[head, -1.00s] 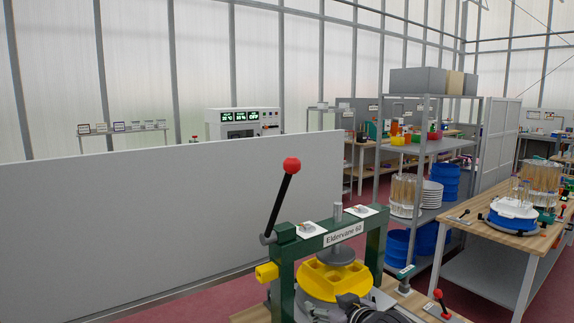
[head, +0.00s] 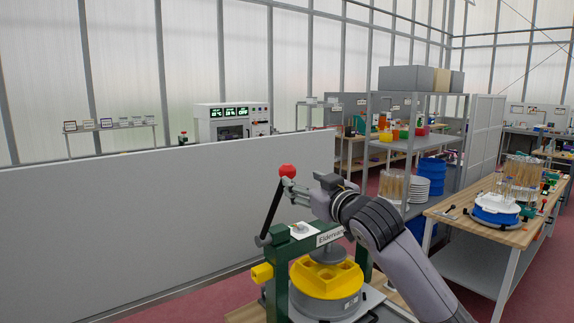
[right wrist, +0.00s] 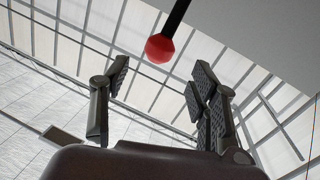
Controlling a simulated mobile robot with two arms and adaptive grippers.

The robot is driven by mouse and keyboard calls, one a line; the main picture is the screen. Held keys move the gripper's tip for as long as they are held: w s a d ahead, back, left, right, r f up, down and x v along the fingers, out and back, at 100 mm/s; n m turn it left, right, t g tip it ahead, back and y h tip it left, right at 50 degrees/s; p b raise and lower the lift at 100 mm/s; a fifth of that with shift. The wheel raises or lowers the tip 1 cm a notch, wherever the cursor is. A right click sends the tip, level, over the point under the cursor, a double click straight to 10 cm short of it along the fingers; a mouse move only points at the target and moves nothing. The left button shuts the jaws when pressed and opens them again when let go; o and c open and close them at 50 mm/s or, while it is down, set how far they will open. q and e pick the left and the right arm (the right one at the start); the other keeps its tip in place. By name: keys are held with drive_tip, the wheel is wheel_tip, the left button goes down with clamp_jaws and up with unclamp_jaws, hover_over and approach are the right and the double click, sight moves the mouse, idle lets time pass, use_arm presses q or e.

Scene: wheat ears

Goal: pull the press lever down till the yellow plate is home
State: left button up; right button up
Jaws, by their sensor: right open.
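The green press (head: 277,292) stands on a wooden bench. Its black lever (head: 272,212) points up and slightly right, ending in a red knob (head: 287,171). The yellow plate (head: 326,278), with round hollows, sits on a grey round base under the press head. My right gripper (head: 292,185) is at the knob, reaching in from the right. In the right wrist view, the open fingers (right wrist: 160,76) are spread and the red knob (right wrist: 159,48) shows beyond them, roughly in line with the gap. Contact with the knob cannot be told. My left gripper is out of view.
My right arm crosses in front of the press and hides part of its top beam. A long white partition (head: 150,225) stands behind. A grey shelf rack (head: 407,150) and a wooden table (head: 480,226) with wheat ears stand to the right.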

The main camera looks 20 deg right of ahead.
sight(291, 175)
drive_tip(key=w+p, duration=0.1)
drive_tip(key=w, duration=0.1)
drive_tip(key=w+a+p, duration=0.1)
drive_tip(key=w, duration=0.2)
drive_tip(key=w+p, duration=0.1)
drive_tip(key=w, duration=0.2)
drive_tip(key=shift+w+a+r+p, duration=0.1)
drive_tip(key=shift+w+a+p, duration=0.1)
drive_tip(key=shift+p, duration=0.1)
drive_tip(key=shift+w, duration=0.5)
clamp_jaws()
